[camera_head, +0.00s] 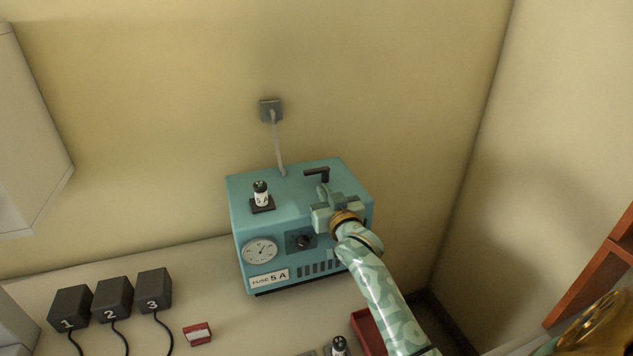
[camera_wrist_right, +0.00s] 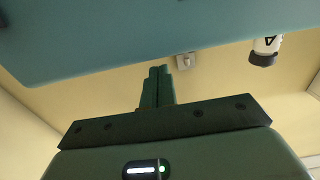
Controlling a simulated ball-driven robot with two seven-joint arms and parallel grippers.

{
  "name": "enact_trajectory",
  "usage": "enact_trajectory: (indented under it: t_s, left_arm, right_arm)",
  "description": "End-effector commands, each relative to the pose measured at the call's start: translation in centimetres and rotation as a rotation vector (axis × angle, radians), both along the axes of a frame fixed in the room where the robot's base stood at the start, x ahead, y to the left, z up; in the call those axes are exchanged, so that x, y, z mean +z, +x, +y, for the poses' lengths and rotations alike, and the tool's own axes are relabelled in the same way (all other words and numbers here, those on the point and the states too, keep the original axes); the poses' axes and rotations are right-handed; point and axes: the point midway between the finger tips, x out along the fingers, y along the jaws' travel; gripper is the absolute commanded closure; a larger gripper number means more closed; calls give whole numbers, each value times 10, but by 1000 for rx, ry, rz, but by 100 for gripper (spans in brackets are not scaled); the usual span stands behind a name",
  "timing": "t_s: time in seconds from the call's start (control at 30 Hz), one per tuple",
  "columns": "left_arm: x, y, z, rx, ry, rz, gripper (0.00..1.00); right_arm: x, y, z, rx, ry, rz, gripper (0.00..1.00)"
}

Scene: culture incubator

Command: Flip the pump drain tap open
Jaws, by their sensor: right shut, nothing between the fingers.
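The teal pump box (camera_head: 240,215) stands on the counter against the wall, with a round gauge (camera_head: 260,251), a black knob (camera_head: 303,241) and a "FUSE 5 A" label on its front. A black lever-like bar (camera_head: 317,173) sits on the top, toward the back; I cannot tell for sure that it is the drain tap. My right gripper (camera_head: 323,190) is over the right part of the top, just in front of that bar. Its fingers (camera_wrist_right: 158,72) are shut and empty in the wrist view; contact with the bar cannot be told. My left gripper is out of view.
A fuse (camera_head: 261,193) stands in a dark holder on the box top, left of my gripper. A grey wall socket (camera_head: 271,110) has a cable down to the box. Black numbered blocks (camera_head: 113,297) and a small red item (camera_head: 197,334) are at the left front.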

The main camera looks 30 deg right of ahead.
Motion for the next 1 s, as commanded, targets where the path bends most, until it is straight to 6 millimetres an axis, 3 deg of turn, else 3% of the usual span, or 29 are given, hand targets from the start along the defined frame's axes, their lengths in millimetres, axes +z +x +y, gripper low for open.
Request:
enact_trajectory:
  t_s: [0.1, 0.3, 0.77, 1.0]
  left_arm:
    - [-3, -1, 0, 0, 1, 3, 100]
    - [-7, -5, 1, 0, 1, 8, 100]
    - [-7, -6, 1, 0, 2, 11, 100]
    - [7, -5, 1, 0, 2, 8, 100]
  right_arm:
    - [0, 24, -6, 0, -1, -2, 100]
    - [-1, 49, -11, 1, 1, -1, 100]
    - [0, 57, -14, 1, 0, 0, 100]
    - [3, 70, -7, 0, 3, 0, 100]
